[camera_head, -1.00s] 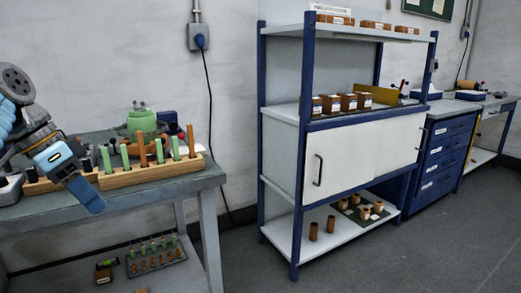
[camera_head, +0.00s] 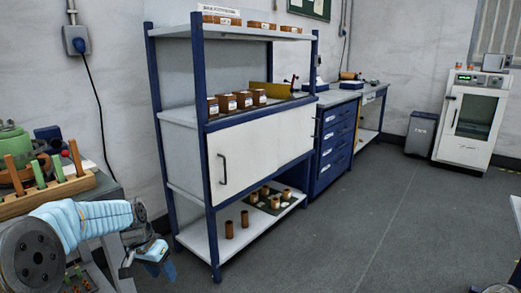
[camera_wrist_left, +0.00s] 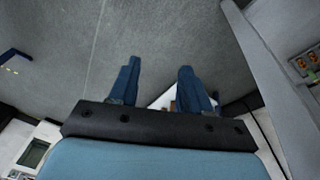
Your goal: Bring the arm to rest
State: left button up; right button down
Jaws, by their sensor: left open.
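My left arm comes in from the lower left in the head view. Its left gripper (camera_head: 160,262) hangs low in front of the bench edge, left of the shelf unit, over the floor. In the left wrist view the two blue fingers (camera_wrist_left: 158,88) stand apart with nothing between them but grey floor and a bit of white shelf behind. The gripper is open and empty. My right gripper does not show in either view.
A wooden rack of pegs (camera_head: 55,190) stands on the bench at the left. A blue-framed shelf unit (camera_head: 207,150) with white doors holds brown boxes and cylinders. A blue drawer cabinet (camera_head: 335,140) and a white oven (camera_head: 470,120) stand farther right. The grey floor (camera_head: 380,230) is clear.

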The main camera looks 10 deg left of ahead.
pick_arm(q)
jog(key=s+d+f+g+h, duration=0.1)
jog(key=s+d+f, duration=0.1)
jog(key=d+f, duration=0.75)
jog(key=s+d+f, duration=0.1)
jog(key=d+f, duration=0.5)
jog(key=f, duration=0.6)
jog(key=s+d+f+n+h, duration=0.1)
jog(key=s+d+f+n, duration=0.1)
jog(key=s+d+f, duration=0.7)
jog(key=s+d, duration=0.5)
jog(key=shift+s+f+g+h, duration=0.2)
jog(key=shift+g+h, duration=0.1)
jog(key=shift+h, duration=0.1)
